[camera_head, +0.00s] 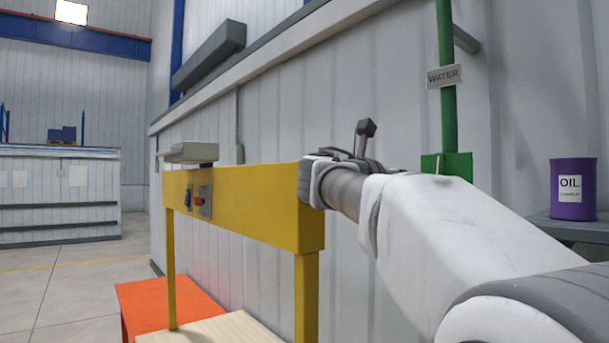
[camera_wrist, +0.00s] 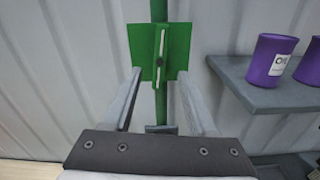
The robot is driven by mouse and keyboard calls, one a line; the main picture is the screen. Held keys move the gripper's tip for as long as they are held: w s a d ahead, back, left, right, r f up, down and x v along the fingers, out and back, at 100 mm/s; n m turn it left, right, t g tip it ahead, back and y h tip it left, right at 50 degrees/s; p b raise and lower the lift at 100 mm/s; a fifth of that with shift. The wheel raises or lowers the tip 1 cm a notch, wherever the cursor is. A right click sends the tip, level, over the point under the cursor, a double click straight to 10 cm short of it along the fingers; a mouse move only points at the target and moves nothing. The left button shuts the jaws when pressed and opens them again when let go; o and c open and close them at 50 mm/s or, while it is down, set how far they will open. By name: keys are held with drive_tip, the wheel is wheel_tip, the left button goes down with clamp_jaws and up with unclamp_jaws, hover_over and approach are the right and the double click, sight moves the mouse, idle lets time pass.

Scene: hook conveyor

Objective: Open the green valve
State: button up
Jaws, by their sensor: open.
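The green valve shows in the wrist view as a square green plate (camera_wrist: 147,50) with a thin pale lever (camera_wrist: 161,47) standing upright on its face. A green pipe (camera_wrist: 159,10) runs vertically through it. My gripper (camera_wrist: 160,88) is open and empty, its two fingers on either side of the pipe in the picture, tips just below the plate. I cannot tell any contact. In the head view the green plate (camera_head: 456,165) is partly hidden behind my arm, below a WATER sign (camera_head: 443,76) on the pipe. My gripper (camera_head: 366,135) also shows there, left of the plate.
A purple OIL drum (camera_head: 573,189) stands on a grey shelf (camera_head: 588,228) at the right; the shelf (camera_wrist: 262,92) is also right of my gripper. A yellow frame (camera_head: 245,205) with a control box (camera_head: 199,201) stands left, above an orange surface (camera_head: 170,300). A pale wall stands behind.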

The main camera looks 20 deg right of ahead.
drive_tip(key=p+x, duration=0.2)
drive_tip(key=x, duration=0.7)
drive_tip(key=shift+w+d, duration=0.1)
drive_tip(key=shift+d, duration=0.3)
drive_tip(key=shift+c, duration=0.3)
clamp_jaws()
